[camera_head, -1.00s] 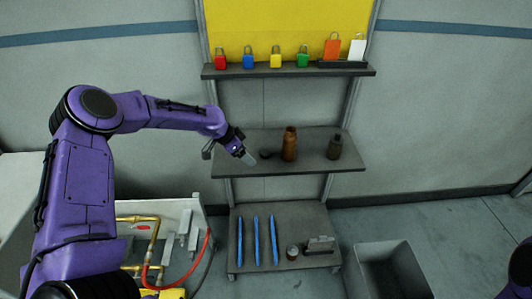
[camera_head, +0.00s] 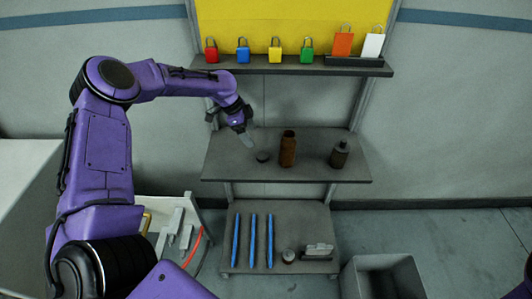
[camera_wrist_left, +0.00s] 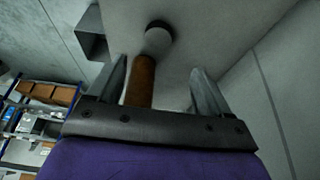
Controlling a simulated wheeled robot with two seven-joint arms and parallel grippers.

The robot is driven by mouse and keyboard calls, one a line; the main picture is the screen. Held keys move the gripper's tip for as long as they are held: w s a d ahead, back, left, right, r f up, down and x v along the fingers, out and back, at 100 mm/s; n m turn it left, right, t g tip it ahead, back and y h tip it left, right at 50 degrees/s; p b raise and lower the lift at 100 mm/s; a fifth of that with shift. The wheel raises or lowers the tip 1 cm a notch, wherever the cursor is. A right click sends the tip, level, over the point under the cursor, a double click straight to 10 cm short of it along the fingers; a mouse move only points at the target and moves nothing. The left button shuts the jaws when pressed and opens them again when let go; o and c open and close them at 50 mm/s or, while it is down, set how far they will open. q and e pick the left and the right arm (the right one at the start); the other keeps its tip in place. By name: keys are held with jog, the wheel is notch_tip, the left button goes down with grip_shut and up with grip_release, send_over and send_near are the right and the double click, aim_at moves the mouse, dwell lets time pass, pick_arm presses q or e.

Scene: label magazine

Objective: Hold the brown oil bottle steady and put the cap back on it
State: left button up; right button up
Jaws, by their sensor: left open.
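The brown oil bottle (camera_head: 288,151) stands upright and open-topped on the middle shelf. A small dark round cap (camera_head: 262,157) lies on the shelf just left of it. My left gripper (camera_head: 249,142) is open and empty, left of the bottle and near the cap, angled down and to the right. In the left wrist view the brown bottle (camera_wrist_left: 140,82) shows in the gap between the two spread fingers, seemingly beyond them. A rounded grey thing (camera_wrist_left: 158,38) shows past its end; I cannot tell what it is. My right gripper is out of view.
A dark bottle (camera_head: 339,154) stands further right on the middle shelf (camera_head: 312,174). Blue sticks (camera_head: 253,240) lie on the lower shelf. A grey bin (camera_head: 385,278) stands at the lower right.

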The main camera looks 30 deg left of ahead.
pick_arm(q)
send_over(262, 155)
jog(key=s+a, duration=0.1)
jog(key=a, duration=0.1)
notch_tip(262, 155, down, 5)
jog(key=shift+a+r, duration=0.1)
jog(key=shift+s, duration=0.1)
jog(key=shift+p, duration=0.35)
jog(key=p+x, duration=0.1)
jog(key=x, duration=0.4)
jog(key=shift+s, duration=0.1)
jog(key=c, duration=1.1)
